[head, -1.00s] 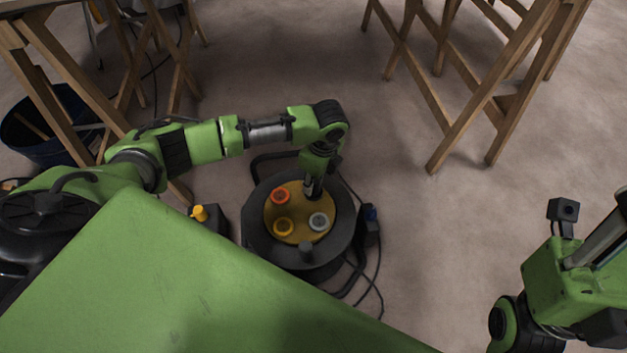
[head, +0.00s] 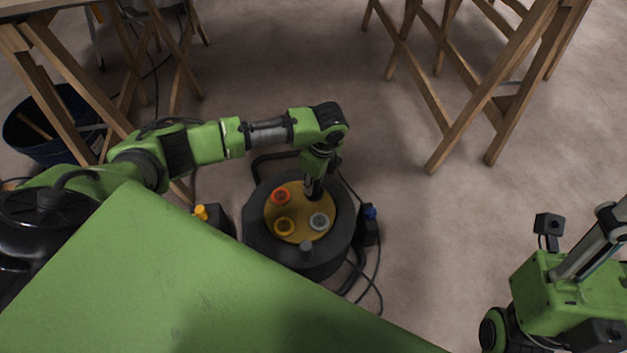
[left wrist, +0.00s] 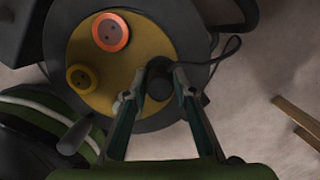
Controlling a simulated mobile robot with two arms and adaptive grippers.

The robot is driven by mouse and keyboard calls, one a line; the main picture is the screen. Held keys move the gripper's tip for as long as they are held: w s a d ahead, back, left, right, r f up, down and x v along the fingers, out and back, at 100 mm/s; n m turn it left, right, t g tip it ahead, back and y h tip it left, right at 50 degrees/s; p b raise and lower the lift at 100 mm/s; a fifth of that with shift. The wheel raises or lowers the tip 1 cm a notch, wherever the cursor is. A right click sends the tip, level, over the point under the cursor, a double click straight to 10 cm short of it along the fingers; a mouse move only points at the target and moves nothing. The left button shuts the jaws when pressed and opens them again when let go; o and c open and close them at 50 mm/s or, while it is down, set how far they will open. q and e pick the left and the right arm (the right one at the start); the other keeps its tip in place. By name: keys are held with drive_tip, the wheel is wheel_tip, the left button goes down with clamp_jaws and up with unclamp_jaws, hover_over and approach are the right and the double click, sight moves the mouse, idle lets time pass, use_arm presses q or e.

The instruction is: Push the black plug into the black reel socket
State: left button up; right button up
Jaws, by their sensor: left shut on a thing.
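A cable reel (head: 262,240) with a tan face (head: 300,235) stands on the floor beyond the green surface. My left gripper (head: 315,190) points down over the face's upper right part. In the left wrist view, its fingers (left wrist: 157,88) are closed on the black plug (left wrist: 158,83), whose cord runs off to the right. The plug is at the tan face; I cannot tell how far it sits in. The black socket is hidden under plug and gripper. My right gripper (head: 598,238) is partly in view at the right edge, its fingertips cut off or unclear.
The face also carries a red-orange socket (head: 281,195), a yellow socket (head: 284,227) and a grey socket (head: 319,221). A yellow plug (head: 200,212) and a blue plug (head: 370,213) are at dark boxes beside the reel.

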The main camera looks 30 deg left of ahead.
use_arm(q)
drive_tip(key=shift+r+p, duration=0.15)
drive_tip(key=shift+p, duration=0.35)
idle(0.6)
drive_tip(key=shift+p, duration=0.7)
drive_tip(key=shift+f, duration=0.7)
drive_tip(key=o, duration=1.1)
